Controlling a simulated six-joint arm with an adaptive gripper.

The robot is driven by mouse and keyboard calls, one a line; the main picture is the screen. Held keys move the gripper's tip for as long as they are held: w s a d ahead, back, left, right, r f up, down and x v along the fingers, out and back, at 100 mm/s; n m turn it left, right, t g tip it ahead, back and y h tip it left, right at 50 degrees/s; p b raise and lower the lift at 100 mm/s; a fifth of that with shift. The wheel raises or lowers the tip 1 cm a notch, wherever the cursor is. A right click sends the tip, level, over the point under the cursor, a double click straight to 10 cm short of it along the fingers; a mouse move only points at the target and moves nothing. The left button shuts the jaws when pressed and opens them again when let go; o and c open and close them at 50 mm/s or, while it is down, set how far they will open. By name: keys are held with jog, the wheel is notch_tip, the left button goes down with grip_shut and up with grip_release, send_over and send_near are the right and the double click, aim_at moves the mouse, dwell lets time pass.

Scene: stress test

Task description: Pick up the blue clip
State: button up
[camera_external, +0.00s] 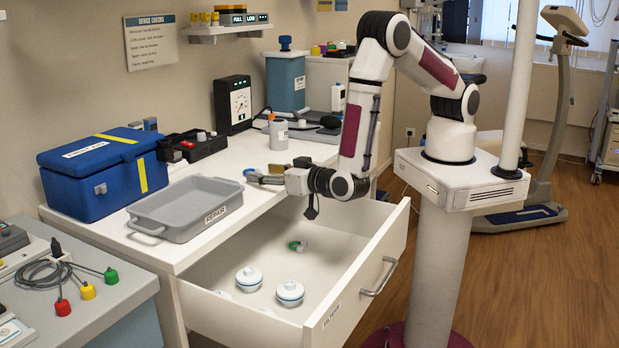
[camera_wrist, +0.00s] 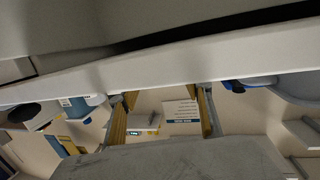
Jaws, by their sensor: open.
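A small blue piece (camera_external: 249,172) shows by the counter's front edge, just left of my gripper (camera_external: 267,176); it may be the blue clip, but it is too small to be sure. My gripper is held level over the counter edge and the open drawer, pointing left. In the wrist view my gripper (camera_wrist: 163,113) has its yellow-lined fingers apart, with no object held between them. A blue shape (camera_wrist: 248,82) lies right of the fingers there, partly cut off by a white band; I cannot tell what it is.
The open drawer (camera_external: 335,246) holds white lidded jars (camera_external: 290,292) and a green item (camera_external: 297,246). A grey tray (camera_external: 190,203) and blue box (camera_external: 100,172) stand left on the counter.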

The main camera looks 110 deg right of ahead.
aim_at(255, 171)
jog(key=shift+x, duration=1.9)
jog(key=shift+r, duration=0.15)
jog(key=shift+s, duration=0.1)
jog(key=c, duration=0.8)
